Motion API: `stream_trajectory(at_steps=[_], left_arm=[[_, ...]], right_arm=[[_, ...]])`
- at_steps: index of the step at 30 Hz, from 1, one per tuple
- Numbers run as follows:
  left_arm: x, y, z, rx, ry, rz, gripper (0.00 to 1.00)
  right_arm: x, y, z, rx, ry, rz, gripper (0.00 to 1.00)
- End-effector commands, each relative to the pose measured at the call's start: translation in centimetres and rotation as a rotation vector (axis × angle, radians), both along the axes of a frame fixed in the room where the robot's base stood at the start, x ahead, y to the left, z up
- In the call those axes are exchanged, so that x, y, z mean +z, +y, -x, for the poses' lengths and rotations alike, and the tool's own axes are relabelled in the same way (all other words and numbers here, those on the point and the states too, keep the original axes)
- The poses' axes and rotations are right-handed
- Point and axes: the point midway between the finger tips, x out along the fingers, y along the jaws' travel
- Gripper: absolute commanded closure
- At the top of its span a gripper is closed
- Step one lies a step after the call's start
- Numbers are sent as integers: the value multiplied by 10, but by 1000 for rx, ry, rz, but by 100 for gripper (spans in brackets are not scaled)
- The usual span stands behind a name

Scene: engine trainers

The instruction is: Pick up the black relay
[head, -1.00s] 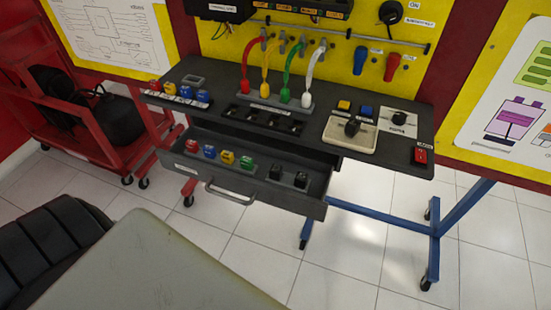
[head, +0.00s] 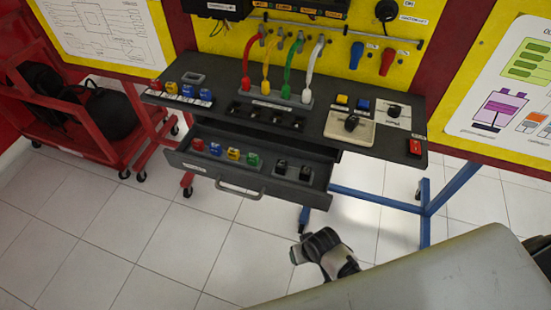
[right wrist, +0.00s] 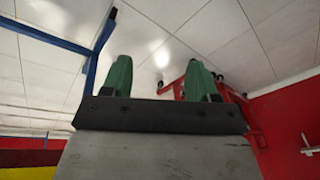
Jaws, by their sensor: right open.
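Two black relays stand side by side in the right part of the open drawer (head: 240,186) in the head view: the left one (head: 281,167) and the right one (head: 305,173). My right gripper (right wrist: 160,80) shows in the right wrist view with its two green fingers wide apart. Nothing is between them; tiled floor shows beyond. Neither black relay is in the right wrist view. In the head view, a grey and black jointed part, which looks like part of my arm, is below the drawer, apart from it. My left gripper is not seen.
Red, blue, yellow and green relays (head: 254,161) share the drawer. The dark bench top (head: 315,110) overhangs its back. A red cart (head: 75,135) stands left, and blue legs (head: 425,210) stand right. Tiled floor in front is open.

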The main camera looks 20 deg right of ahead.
Motion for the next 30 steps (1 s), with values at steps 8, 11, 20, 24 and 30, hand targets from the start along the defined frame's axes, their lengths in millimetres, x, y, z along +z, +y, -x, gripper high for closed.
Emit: stream_trajectory(at_steps=[8,11,20,24,30], left_arm=[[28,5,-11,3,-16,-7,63],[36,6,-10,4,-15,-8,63],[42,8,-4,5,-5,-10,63],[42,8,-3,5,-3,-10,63],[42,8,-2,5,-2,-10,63]], right_arm=[[154,37,-37,1,-21,-90,40],[207,51,-47,0,-10,-121,40],[268,70,-79,-84,101,-118,40],[280,65,-106,-184,156,-74,40],[303,37,-156,-431,224,16,40]])
